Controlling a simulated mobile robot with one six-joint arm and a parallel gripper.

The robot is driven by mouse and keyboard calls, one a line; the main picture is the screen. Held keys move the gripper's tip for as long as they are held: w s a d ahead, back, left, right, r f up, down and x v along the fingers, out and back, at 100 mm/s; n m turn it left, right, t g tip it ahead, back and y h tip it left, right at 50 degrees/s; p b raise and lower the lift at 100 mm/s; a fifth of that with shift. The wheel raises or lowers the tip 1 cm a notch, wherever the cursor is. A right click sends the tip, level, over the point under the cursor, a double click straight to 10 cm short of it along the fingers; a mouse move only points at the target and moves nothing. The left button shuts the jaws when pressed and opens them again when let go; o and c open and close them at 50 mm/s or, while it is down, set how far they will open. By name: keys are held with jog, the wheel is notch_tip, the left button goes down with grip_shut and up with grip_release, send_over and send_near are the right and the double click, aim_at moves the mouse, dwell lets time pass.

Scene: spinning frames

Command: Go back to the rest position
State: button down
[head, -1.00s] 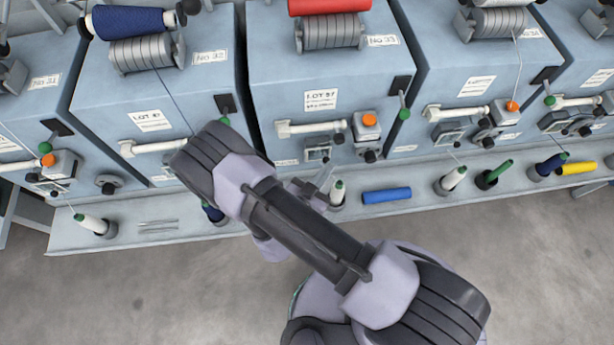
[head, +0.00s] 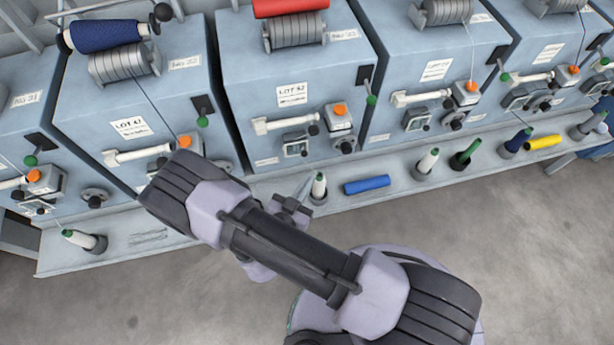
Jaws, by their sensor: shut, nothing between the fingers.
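My arm stretches from the bottom right towards the machines and bends back, with its elbow (head: 190,195) at the left. My gripper (head: 304,188) shows partly behind the forearm, near the front shelf, its fingers small and shut with nothing seen between them. The forearm hides part of the gripper and of the shelf.
A row of blue-grey spinning machines (head: 290,65) stands behind a shelf (head: 250,217). A blue tube (head: 367,185) lies on the shelf. Green (head: 466,155), navy (head: 518,141) and yellow (head: 543,141) bobbins are to the right. Grey floor (head: 540,250) in front is clear.

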jog(key=s+r+p, duration=0.1)
jog(key=s+p, duration=0.1)
jog(key=s, duration=0.5)
jog(key=w+a+r+m+g+y, duration=0.4)
jog(key=w+a+r+g+y, duration=0.15)
jog(key=w+a+r, duration=0.35)
jog(key=w+r+n+g+y, duration=0.1)
jog(key=w+r+y, duration=0.1)
jog(key=r, duration=0.5)
jog(key=w+r+g+y, duration=0.1)
jog(key=w+r+y, duration=0.15)
jog(key=r, duration=0.45)
jog(key=s+d+r+n+y, duration=0.1)
jog(key=s+d+r, duration=0.25)
jog(key=r, duration=0.25)
jog(key=s+d+r+n+y, duration=0.1)
jog(key=s+d+r+n, duration=0.1)
jog(key=s+d+r, duration=0.3)
jog(key=s+d+r+n+h, duration=0.1)
jog(key=s+d+r, duration=0.3)
jog(key=s+d, duration=0.5)
jog(key=shift+s+g+h, duration=0.35)
jog(key=shift+h, duration=0.45)
